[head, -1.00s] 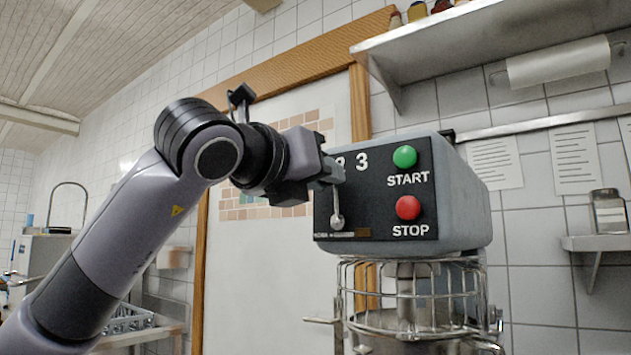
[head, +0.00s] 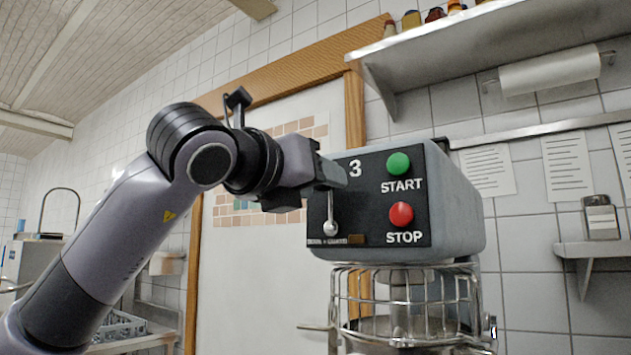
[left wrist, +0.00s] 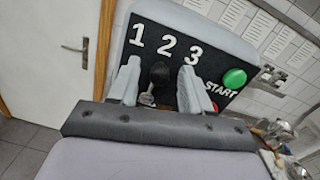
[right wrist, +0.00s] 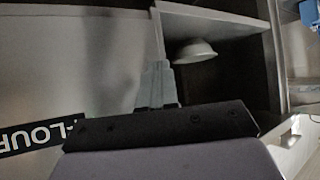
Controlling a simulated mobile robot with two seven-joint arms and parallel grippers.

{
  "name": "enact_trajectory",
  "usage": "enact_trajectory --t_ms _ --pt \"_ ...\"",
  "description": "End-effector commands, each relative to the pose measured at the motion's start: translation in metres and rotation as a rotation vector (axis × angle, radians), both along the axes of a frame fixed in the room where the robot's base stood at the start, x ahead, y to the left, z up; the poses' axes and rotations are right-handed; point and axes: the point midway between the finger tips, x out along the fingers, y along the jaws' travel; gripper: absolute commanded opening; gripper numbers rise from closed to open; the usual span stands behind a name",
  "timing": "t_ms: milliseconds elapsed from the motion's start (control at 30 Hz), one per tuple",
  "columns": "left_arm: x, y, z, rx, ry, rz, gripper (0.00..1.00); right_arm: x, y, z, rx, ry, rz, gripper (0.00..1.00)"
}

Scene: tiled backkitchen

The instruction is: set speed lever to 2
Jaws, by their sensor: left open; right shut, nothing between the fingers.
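The speed lever shows in the head view as a silver rod (head: 330,212) on the mixer's black panel (head: 374,220), its upper end hidden behind my left gripper (head: 336,175). In the left wrist view the lever's black knob (left wrist: 160,73) stands between the two open fingers of my left gripper (left wrist: 160,66), below the digit 2 (left wrist: 169,44). Digits 1 (left wrist: 137,34) and 3 (left wrist: 194,55) lie either side. I cannot tell whether a finger touches the knob. My right gripper (right wrist: 159,65) is shut and empty, away from the mixer.
The green START button (head: 398,163) and red STOP button (head: 401,214) are right of the lever. A wire bowl guard (head: 405,290) sits below the mixer head. A steel shelf (head: 480,45) hangs above. The right wrist view shows a white bowl (right wrist: 195,52) in a cubby.

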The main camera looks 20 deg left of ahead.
Motion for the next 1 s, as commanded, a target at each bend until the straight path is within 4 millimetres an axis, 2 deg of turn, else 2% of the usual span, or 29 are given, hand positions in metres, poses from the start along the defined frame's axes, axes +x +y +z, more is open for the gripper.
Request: enact_trajectory --t_ms 233,433,600,1000 --pt "-0.035 0.011 -0.003 -0.001 -0.005 0.0 0.48 0.0 0.001 -0.015 0.005 0.005 -0.002 0.0" --pt "-0.06 0.019 -0.003 -0.001 -0.004 0.0 0.48 0.002 0.004 -0.015 0.013 0.005 0.0 0.0" --pt "-0.067 0.021 -0.002 -0.001 -0.002 0.0 0.48 0.002 0.005 -0.015 0.015 0.006 0.003 0.0" --pt "-0.067 0.021 -0.002 -0.001 -0.002 0.0 0.48 0.003 0.005 -0.015 0.014 0.004 0.004 0.0"
